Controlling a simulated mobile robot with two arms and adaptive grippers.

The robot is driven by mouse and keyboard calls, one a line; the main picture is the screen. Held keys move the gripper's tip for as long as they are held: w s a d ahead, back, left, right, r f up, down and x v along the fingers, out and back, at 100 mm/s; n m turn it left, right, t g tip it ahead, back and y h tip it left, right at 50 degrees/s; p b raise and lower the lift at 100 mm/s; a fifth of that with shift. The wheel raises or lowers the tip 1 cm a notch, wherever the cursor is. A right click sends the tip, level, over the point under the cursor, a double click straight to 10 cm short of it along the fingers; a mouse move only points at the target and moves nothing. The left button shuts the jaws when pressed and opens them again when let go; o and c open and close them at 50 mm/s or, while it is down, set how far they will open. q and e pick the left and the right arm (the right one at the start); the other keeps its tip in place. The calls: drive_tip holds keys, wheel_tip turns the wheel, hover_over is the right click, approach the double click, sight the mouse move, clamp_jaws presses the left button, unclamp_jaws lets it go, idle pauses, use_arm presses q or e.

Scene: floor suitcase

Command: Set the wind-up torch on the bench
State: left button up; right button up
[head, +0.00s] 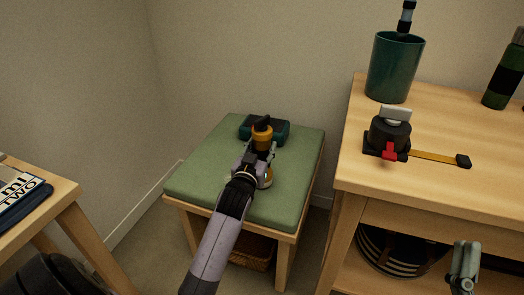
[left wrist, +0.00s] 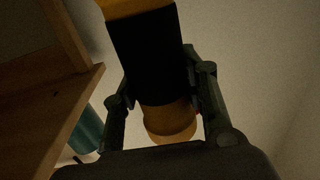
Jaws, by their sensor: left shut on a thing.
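The wind-up torch (head: 262,133), yellow with a black band, is in my left gripper (head: 262,160). In the left wrist view the torch (left wrist: 150,55) stands between the two fingers, which are shut on its black middle. The bench (head: 205,172) has a green cushion and wooden legs. In the head view the torch is roughly upright over the cushion; I cannot tell whether its lower end touches it. My left arm hides part of the bench's front. My right gripper (head: 465,262) shows at the lower right; its jaw opening is unclear.
A dark teal case (head: 283,133) lies at the bench's back, behind the torch. The cushion's left side is clear. A wooden table (head: 440,185) on the right carries a teal bin (head: 394,68), a tape measure (head: 388,140) and a dark green bottle (head: 505,76). A basket (head: 252,252) sits below the bench.

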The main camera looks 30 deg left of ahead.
use_arm(q)
drive_tip(key=shift+f, duration=0.15)
drive_tip(key=o, duration=1.4)
